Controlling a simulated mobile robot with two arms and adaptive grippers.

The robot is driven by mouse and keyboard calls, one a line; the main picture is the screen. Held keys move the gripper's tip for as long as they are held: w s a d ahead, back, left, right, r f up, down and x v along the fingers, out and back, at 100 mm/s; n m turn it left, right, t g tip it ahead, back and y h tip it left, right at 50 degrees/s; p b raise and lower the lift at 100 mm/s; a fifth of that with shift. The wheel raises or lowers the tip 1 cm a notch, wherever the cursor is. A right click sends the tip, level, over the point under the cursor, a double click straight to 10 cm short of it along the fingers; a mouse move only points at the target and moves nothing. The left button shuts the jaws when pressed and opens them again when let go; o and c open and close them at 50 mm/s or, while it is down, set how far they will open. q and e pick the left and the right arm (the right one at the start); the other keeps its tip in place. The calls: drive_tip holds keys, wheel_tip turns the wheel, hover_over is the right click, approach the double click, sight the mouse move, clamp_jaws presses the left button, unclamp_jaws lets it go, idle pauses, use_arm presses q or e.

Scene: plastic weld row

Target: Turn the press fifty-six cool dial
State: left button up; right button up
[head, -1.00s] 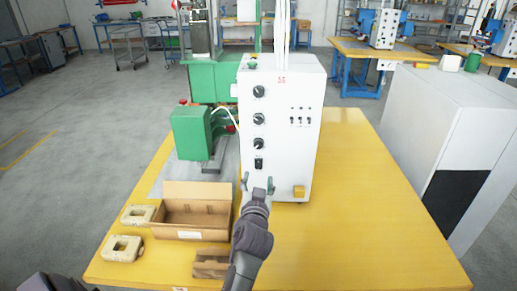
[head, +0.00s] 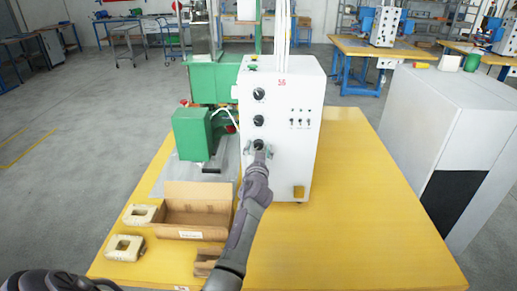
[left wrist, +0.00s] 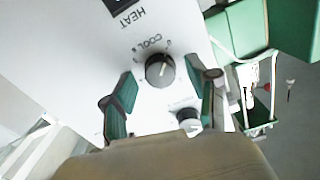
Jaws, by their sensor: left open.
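The press fifty-six is a white control box (head: 297,150) marked with a red 56, with a column of black dials on its front. The lowest dial, the cool dial (head: 258,144), is partly hidden by my left gripper (head: 257,150), which is in front of it. In the left wrist view the cool dial (left wrist: 160,70) has a white pointer line and an upside-down COOL label. My left gripper (left wrist: 162,84) is open, with one green-padded finger on each side of the dial; I cannot tell if they touch it. My right gripper is not in view.
The middle dial (head: 259,120) is just above. A green press (head: 191,130) stands left of the box. An open cardboard box (head: 194,211) and beige parts (head: 125,248) lie on the yellow table (head: 340,240).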

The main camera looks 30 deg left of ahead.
use_arm(q)
clamp_jaws()
idle(0.4)
drive_tip(key=m, duration=0.3)
drive_tip(key=shift+m+b, duration=0.3)
drive_tip(key=shift+b, duration=0.1)
drive_tip(key=m, duration=0.4)
drive_tip(key=shift+m, duration=0.3)
drive_tip(key=m, duration=0.4)
drive_tip(key=shift+f+m+p, duration=0.1)
drive_tip(key=shift+m+p, duration=0.4)
drive_tip(key=shift+m, duration=1.3)
